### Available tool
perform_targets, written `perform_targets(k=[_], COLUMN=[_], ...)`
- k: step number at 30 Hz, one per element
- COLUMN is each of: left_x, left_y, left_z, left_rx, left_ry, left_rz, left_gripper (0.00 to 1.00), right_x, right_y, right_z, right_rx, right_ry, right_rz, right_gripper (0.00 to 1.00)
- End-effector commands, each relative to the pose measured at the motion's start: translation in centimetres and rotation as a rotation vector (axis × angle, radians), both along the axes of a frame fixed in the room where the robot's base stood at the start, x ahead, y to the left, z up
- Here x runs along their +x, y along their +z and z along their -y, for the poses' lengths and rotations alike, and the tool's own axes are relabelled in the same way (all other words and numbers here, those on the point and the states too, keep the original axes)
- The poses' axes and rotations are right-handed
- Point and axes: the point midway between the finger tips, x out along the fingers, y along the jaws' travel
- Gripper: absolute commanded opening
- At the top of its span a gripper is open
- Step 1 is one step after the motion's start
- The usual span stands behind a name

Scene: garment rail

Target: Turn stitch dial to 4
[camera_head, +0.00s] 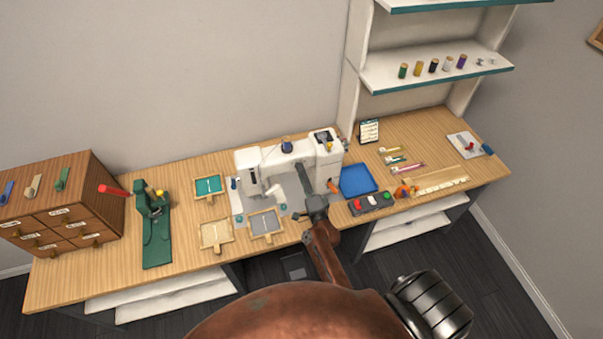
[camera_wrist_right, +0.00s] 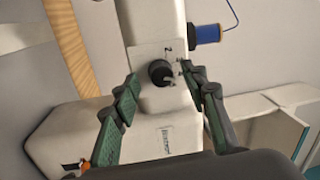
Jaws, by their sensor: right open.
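The white sewing machine (camera_head: 285,163) stands on the wooden table, at the middle of the head view. The stitch dial (camera_wrist_right: 161,73) is a round black knob on a white plate, with a light pointer and small marks beside it; the marks are too small to read. My right gripper (camera_wrist_right: 162,95) is open, with one green-padded finger on each side of the dial in the wrist view; I see no clear contact. In the head view my right gripper (camera_head: 304,178) reaches up in front of the machine. My left gripper is not in view.
A blue spool (camera_wrist_right: 207,34) sits beside the dial plate. On the table (camera_head: 100,270) are a blue tray (camera_head: 357,180), a button box (camera_head: 371,203), small wooden trays (camera_head: 216,234) and a green stand (camera_head: 155,230). A drawer cabinet (camera_head: 62,200) stands at the left.

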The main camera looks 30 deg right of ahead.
Motion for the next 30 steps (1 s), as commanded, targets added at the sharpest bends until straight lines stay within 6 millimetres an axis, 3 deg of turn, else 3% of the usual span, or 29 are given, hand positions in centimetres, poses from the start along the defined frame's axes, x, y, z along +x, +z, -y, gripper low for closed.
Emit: perform_targets(k=[9,15,21,30], left_x=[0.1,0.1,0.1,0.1], left_y=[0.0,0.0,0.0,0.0], left_z=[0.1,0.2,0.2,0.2], left_rx=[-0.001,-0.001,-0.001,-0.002], left_ry=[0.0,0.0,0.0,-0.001], left_rz=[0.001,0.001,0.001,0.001], left_gripper=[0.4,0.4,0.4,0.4], right_x=[-6.4,-9.4,-10.6,-10.7], right_y=[-0.9,-1.2,-1.3,-1.3], right_z=[-1.2,-2.0,-2.3,-2.3], right_rx=[0.001,-0.001,-0.001,0.0], right_ry=[-0.001,0.0,-0.001,-0.001], right_rz=[-0.004,-0.002,-0.001,0.0], right_gripper=[0.4,0.4,0.4,0.4])
